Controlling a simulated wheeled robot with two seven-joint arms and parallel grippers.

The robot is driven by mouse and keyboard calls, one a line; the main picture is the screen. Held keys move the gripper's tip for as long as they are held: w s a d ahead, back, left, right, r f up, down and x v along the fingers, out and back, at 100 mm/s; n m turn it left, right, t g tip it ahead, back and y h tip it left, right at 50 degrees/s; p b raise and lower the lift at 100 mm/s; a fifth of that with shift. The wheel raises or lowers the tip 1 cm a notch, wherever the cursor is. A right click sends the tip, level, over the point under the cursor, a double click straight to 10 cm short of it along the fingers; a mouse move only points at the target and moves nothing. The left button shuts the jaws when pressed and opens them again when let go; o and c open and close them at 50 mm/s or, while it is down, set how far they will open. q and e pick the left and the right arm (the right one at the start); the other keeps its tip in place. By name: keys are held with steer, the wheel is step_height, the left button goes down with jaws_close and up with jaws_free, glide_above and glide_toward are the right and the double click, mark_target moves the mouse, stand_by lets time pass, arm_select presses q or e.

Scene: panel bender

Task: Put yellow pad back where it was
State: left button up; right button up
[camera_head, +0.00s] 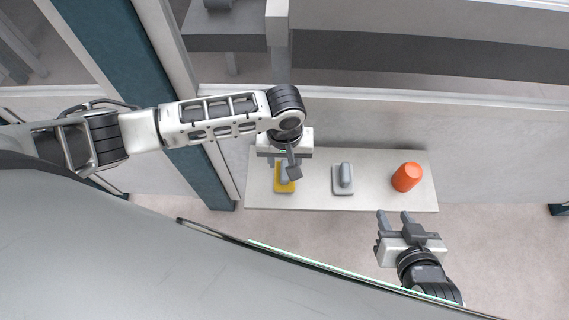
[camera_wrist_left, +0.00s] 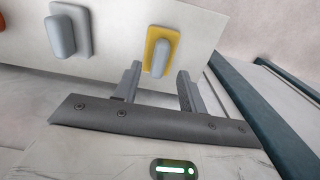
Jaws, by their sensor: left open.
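The yellow pad (camera_head: 284,187) with a grey handle lies on the left part of a white shelf (camera_head: 310,199). It also shows in the left wrist view (camera_wrist_left: 161,48), just beyond the fingertips. My right gripper (camera_head: 394,219) is in front of the shelf's right half, fingers apart and empty.
A grey pad (camera_head: 343,180) with a handle stands in the middle of the shelf, also in the left wrist view (camera_wrist_left: 67,32). An orange cylinder (camera_head: 407,177) stands at the right. A teal post (camera_head: 187,120) rises left of the shelf. Bare shelf separates the objects.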

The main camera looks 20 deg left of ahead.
arm_select(q)
step_height(320, 180, up, 6)
steer(key=s+d+f+m+t+h, duration=0.25)
steer(key=d+h, duration=0.25)
steer(key=d, duration=0.3)
steer(key=s+a+m+t+y, duration=0.1)
steer(key=s+a+t, duration=0.1)
steer(key=a+t, duration=0.2)
steer(key=s+a+f+m+t+y, duration=0.1)
steer(key=s+a+m+t, duration=0.1)
steer(key=a, duration=0.6)
steer(key=shift+s+a+t+p, duration=0.25)
steer(key=shift+s+t+p, duration=0.1)
steer(key=shift+t, duration=0.5)
steer(key=shift+c, duration=0.5)
